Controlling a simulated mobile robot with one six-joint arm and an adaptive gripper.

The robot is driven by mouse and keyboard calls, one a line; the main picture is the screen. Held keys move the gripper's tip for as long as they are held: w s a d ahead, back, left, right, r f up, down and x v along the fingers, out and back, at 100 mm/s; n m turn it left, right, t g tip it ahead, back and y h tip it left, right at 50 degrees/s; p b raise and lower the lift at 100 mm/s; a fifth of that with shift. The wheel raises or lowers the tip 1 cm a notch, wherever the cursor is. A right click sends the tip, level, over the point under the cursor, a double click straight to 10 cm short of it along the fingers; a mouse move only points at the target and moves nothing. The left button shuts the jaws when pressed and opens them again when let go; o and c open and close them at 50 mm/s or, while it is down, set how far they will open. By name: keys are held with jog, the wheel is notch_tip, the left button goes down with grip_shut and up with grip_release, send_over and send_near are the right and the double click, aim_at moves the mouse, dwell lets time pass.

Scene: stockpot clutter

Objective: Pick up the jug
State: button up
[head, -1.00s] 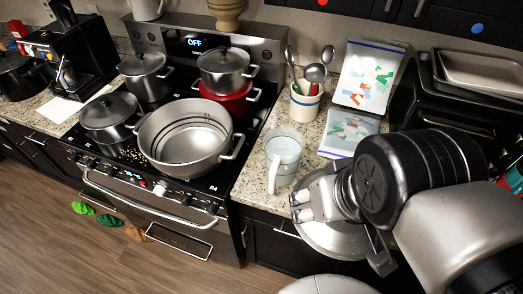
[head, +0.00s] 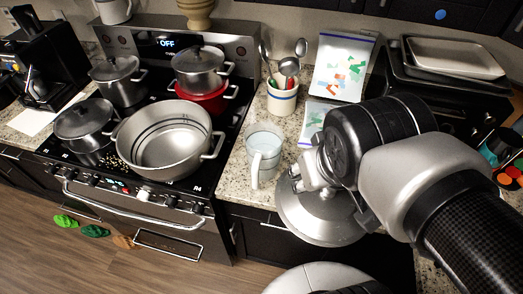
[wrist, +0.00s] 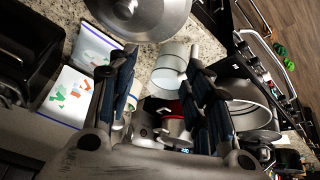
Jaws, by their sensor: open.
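The jug (head: 265,150) is a pale, translucent vessel with a handle on its front side. It stands upright on the granite counter just right of the stove. In the wrist view the jug (wrist: 170,66) shows beyond and between my two fingers. My gripper (head: 294,178) is to the right of the jug and nearer the front, over a large metal lid (head: 318,218). In the wrist view my gripper (wrist: 163,58) has its fingers apart with nothing held between them. My wrist hides part of the lid in the head view.
A utensil crock (head: 282,99) and plastic bags with coloured pieces (head: 340,68) stand behind the jug. The stove carries a large open pot (head: 165,140) and several lidded pots to the left. Stacked trays (head: 455,58) are at the right. Little counter is free around the jug.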

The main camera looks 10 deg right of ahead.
jog(key=w+d+r+h+p, duration=0.1)
jog(key=w+d, duration=0.3)
jog(key=w+d+r+n+t+h+p, duration=0.1)
jog(key=w+d, duration=0.2)
jog(key=w, duration=0.1)
jog(key=w+d+n+t+h+p, duration=0.1)
jog(key=w+d, duration=0.3)
jog(key=shift+w+d+r, duration=0.3)
jog(key=shift+d+r, duration=0.05)
jog(key=shift+r, duration=0.05)
jog(key=c, duration=0.3)
jog(key=w+d+f+n+t+p, duration=0.1)
jog(key=w+d+f+n+p, duration=0.15)
jog(key=w, duration=0.35)
jog(key=n+g+y+p, duration=0.25)
jog(key=n+y, duration=0.55)
jog(key=y, duration=0.6)
send_near(255, 177)
jog(key=w+a+f, duration=0.3)
jog(key=f, duration=0.1)
jog(key=shift+g, duration=0.25)
jog(key=b+x, duration=0.1)
jog(key=x, duration=0.4)
jog(key=shift+w+a+f, duration=0.1)
jog(key=shift+w+f, duration=0.1)
jog(key=shift+f, duration=0.05)
jog(key=shift+c, duration=0.5)
